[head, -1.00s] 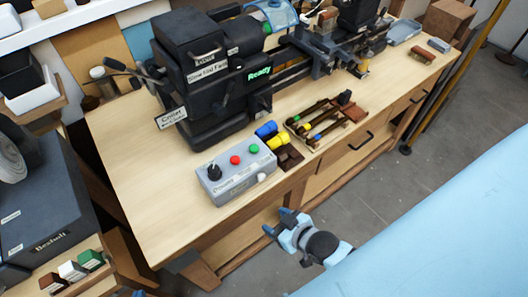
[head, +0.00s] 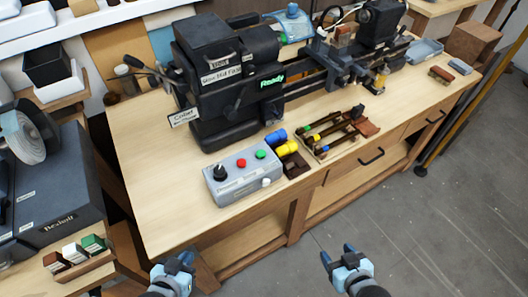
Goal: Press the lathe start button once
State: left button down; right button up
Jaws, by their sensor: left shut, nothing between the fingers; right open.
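A grey control box (head: 243,177) sits on the workbench near its front edge. Its top carries a green button (head: 261,154), a red button (head: 242,162) and a black knob (head: 220,171); a white knob is on its front face. The black lathe (head: 232,85) stands behind it, with a green "Ready" display. My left gripper (head: 181,261) is shut and empty, low in the picture, in front of the bench and apart from the box. My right gripper (head: 337,253) is open and empty, in front of the bench and to the right of the box.
Blue and yellow cylinders (head: 287,148) and a tray of tools (head: 337,134) lie right of the box. A grey grinder (head: 52,200) and small coloured boxes (head: 75,253) stand at left. Bench top left of the box is clear.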

jog(key=shift+s+f, duration=0.1)
jog(key=shift+s, duration=0.15)
jog(key=shift+c, duration=0.3)
